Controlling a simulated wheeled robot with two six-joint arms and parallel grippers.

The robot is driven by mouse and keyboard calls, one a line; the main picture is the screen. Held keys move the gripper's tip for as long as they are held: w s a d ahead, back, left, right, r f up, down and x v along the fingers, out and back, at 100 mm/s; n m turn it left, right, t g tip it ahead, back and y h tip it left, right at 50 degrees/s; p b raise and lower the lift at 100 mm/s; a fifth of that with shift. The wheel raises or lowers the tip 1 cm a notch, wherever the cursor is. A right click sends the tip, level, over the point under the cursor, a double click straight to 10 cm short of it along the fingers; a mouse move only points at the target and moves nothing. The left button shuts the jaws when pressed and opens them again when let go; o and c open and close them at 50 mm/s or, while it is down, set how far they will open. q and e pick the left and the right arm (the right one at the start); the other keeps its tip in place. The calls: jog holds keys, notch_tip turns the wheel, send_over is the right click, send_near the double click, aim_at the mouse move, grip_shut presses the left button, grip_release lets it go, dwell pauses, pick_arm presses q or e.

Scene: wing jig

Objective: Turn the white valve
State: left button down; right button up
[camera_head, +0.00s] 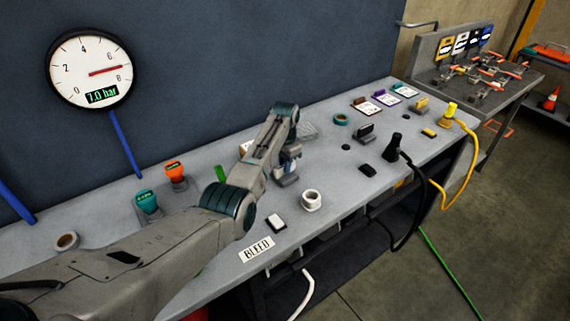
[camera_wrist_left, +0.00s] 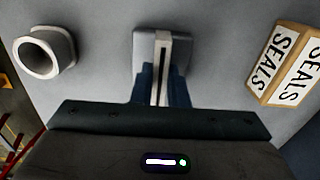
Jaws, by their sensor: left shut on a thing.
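The white valve shows in the left wrist view as a pale upright bar handle (camera_wrist_left: 162,68) on a square grey base (camera_wrist_left: 145,42). My left gripper (camera_wrist_left: 161,88) has its two blue fingers on either side of the handle and is shut on it. In the head view the left gripper (camera_head: 287,166) points down onto the bench at the valve, whose grey base (camera_head: 286,181) peeks out below it. Most of the handle is hidden there by the gripper. The right gripper is not in view.
A white round socket (camera_head: 311,200) stands in front of the valve and also shows in the left wrist view (camera_wrist_left: 43,52). A SEALS box (camera_wrist_left: 286,64) is on its other side. A gauge (camera_head: 90,69) reads 7.0 bar. A BLEED label (camera_head: 257,249) lies near the front edge.

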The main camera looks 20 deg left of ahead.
pick_arm(q)
jog(key=shift+r, duration=0.1)
jog(key=n+p, duration=0.2)
jog(key=n, duration=0.2)
jog(key=n+p, duration=0.1)
jog(key=n, duration=0.4)
jog(key=shift+n, duration=0.3)
jog(key=n+p, duration=0.1)
jog(key=n, duration=0.3)
jog(key=shift+n, duration=1.9)
jog(key=c, duration=1.4)
grip_release()
jog(key=shift+c, duration=0.2)
